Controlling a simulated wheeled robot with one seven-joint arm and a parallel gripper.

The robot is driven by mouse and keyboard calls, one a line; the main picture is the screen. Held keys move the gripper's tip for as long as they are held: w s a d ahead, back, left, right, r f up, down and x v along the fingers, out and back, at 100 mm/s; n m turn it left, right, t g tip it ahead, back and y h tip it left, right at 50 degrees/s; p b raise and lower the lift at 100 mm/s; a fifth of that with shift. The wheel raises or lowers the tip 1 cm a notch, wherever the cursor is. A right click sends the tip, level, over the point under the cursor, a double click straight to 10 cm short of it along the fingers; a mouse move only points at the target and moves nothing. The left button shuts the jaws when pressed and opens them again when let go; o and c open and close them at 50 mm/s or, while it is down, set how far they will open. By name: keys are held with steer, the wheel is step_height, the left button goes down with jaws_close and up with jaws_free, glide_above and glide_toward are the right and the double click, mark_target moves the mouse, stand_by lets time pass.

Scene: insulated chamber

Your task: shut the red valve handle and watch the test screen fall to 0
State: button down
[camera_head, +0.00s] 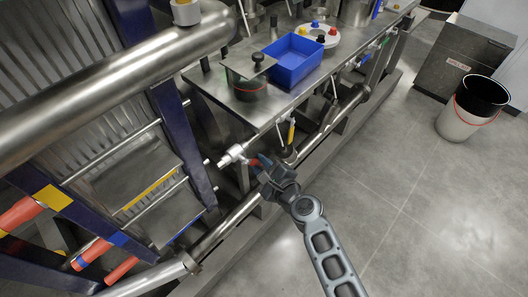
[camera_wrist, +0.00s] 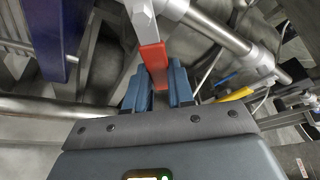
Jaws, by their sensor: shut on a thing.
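The red valve handle (camera_wrist: 154,62) shows in the wrist view as a red-ended lever on a pale metal stem. Its red end lies between the two blue-grey fingers of my gripper (camera_wrist: 158,88), which is shut on it. In the head view my gripper (camera_head: 268,170) is at the bench's front edge, beside the silvery valve body (camera_head: 233,155). Only a little of the red handle (camera_head: 254,162) shows there, as my gripper covers the rest. I cannot make out a test screen in either view.
A steel bench (camera_head: 222,96) holds a blue tray (camera_head: 293,60) and a lidded pot (camera_head: 247,78). Steel pipes and a dark blue frame (camera_head: 184,140) stand close at left. A yellow lever (camera_wrist: 235,95) is right of my gripper. A bin (camera_head: 470,108) stands far right; floor between is clear.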

steer(key=shift+s+a+f+m+g+y+p, duration=0.35)
steer(key=shift+s+m+g+p, duration=0.2)
steer(key=shift+m+p, duration=0.3)
steer(key=shift+s+a+f+m+g+y+p, duration=0.2)
steer(key=shift+s+a+m+g+p, duration=0.4)
steer(key=shift+m, duration=0.4)
steer(key=shift+s+a+f+m+g+y+p, duration=0.2)
steer(key=shift+s+a+m+g+y+p, duration=0.25)
steer(key=shift+m+p, duration=0.45)
steer(key=shift+s+d, duration=0.1)
steer(key=c, duration=1)
jaws_free()
steer(key=shift+o, duration=0.2)
steer(key=p+v, duration=0.2)
steer(key=v, duration=0.5)
steer(key=shift+s+d+r, duration=0.15)
steer(key=shift+s+d, duration=0.05)
steer(key=shift+d, duration=0.1)
